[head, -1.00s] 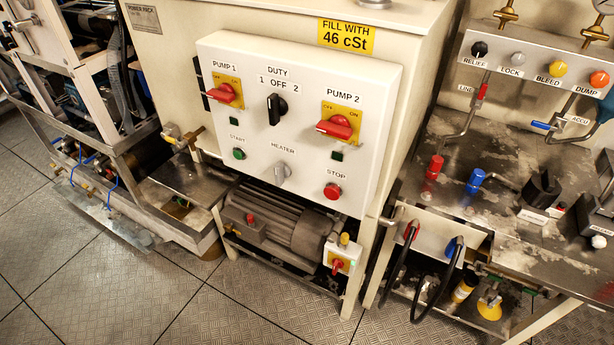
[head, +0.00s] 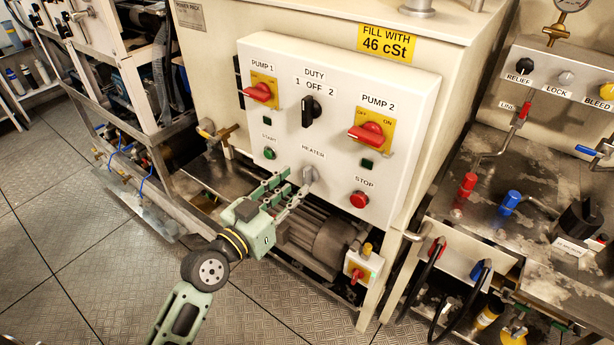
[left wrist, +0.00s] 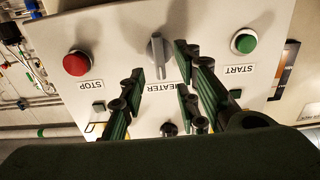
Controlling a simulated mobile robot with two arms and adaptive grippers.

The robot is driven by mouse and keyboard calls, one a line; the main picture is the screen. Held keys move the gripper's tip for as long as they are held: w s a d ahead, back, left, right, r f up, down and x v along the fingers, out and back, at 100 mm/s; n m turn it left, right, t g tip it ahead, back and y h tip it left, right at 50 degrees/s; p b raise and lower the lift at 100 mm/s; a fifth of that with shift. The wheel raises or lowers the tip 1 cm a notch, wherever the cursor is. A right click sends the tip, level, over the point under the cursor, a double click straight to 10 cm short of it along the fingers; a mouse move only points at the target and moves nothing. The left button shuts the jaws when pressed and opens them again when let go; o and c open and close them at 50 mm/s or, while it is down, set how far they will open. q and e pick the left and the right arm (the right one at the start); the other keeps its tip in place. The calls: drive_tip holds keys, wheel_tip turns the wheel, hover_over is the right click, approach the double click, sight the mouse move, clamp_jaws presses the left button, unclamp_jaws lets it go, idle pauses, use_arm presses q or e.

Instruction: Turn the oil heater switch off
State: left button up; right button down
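The heater switch (head: 309,176) is a small grey knob below the HEATER label on the white control panel (head: 418,110). My left gripper (head: 291,184) is just in front of it, with its green fingers apart and pointing at the panel. In the left wrist view the panel appears upside down. There the heater switch (left wrist: 157,54) lies between the open fingertips (left wrist: 162,60), with a gap on both sides. I see no clear contact. The fingers partly hide the HEATER label. My right gripper is in neither view.
The green START button (head: 269,153) and red STOP button (head: 359,200) flank the switch. The DUTY knob (head: 308,111) and red pump switches sit above. A motor (head: 318,238) and a small red-yellow switch box (head: 361,271) are below. Open floor lies front left.

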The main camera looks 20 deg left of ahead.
sight(304, 178)
use_arm(q)
drive_tip(key=shift+p+x, duration=0.35)
drive_tip(key=shift+x, duration=2)
drive_tip(key=shift+c, duration=0.2)
clamp_jaws()
